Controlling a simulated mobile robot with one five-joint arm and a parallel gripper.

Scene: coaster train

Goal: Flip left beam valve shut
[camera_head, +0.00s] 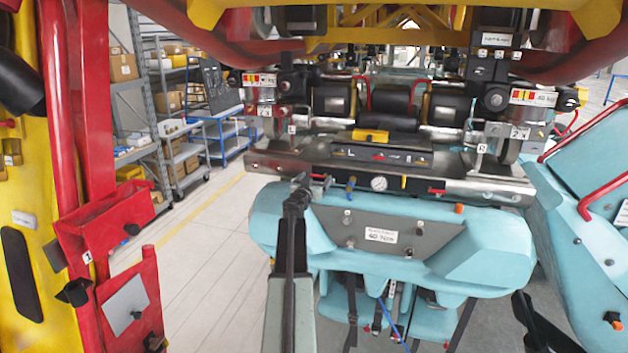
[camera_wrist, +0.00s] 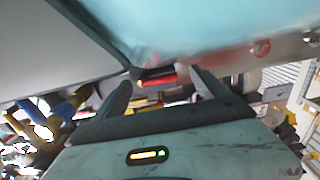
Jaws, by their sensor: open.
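The metal beam (camera_head: 480,190) runs across the front of the teal car. Near its left end is a small valve with a red handle (camera_head: 322,179), which looks like the left beam valve. My gripper (camera_head: 302,186) is just left of it in the head view, seen from behind, its tips hard to make out. In the wrist view my gripper's two dark fingers (camera_wrist: 160,86) are spread apart. A blurred red part (camera_wrist: 154,79) shows beyond and between them, apparently not gripped. I cannot tell whether it is the valve handle or whether the fingers touch it.
A blue and yellow fitting (camera_head: 350,187), a round gauge (camera_head: 379,183) and a red lever (camera_head: 437,190) sit farther right along the beam. The teal car nose (camera_head: 480,248) bulges below. A red and yellow frame (camera_head: 95,110) stands at left, with open floor (camera_head: 205,250) between.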

